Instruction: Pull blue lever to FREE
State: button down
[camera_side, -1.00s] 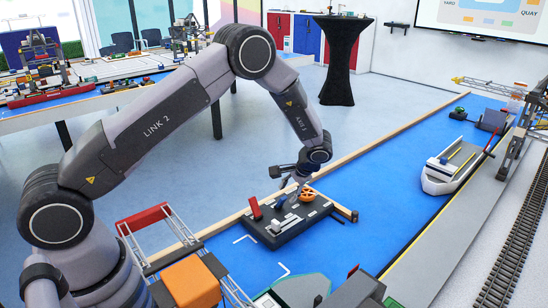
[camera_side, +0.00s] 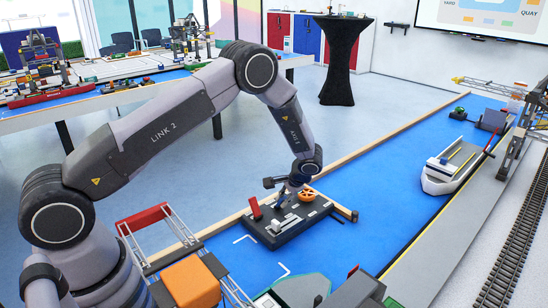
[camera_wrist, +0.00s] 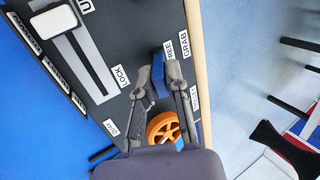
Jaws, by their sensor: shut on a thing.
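The dark control panel (camera_side: 285,228) lies on the blue table with its red lever (camera_side: 254,208) at the left and an orange wheel (camera_side: 306,195) at the right. My gripper (camera_side: 284,205) is down at the panel, beside the wheel. In the wrist view my gripper (camera_wrist: 160,78) is shut on the blue lever (camera_wrist: 160,88), which shows between the fingers. The FREE label (camera_wrist: 184,46) is close to the right finger; the LOCK label (camera_wrist: 122,76) is to the left. The fingers hide part of the lever. The orange wheel (camera_wrist: 163,127) is just below.
A white slider knob (camera_wrist: 64,20) sits in a slot on the panel. A wooden rail (camera_side: 405,132) runs along the table's far edge. A white ship (camera_side: 452,170) stands to the right, with clear blue surface between.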

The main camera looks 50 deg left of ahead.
aim_at(273, 205)
dwell(0.4)
jog(key=h, duration=0.1)
jog(key=a+h, duration=0.1)
jog(key=h, duration=0.1)
jog(key=shift+a+r, duration=0.25)
jog(key=h, duration=0.1)
jog(key=a+h, duration=0.1)
jog(key=h, duration=0.2)
jog(key=a+h, duration=0.1)
jog(key=shift+f+h, duration=0.1)
jog(key=shift+h, duration=0.2)
jog(key=shift+a+f+h, duration=0.15)
jog(key=shift+a+h, duration=0.15)
jog(key=shift+h, duration=0.9)
jog(key=shift+f, duration=0.1)
jog(key=c, duration=1.1)
grip_release()
jog(key=shift+c, duration=0.2)
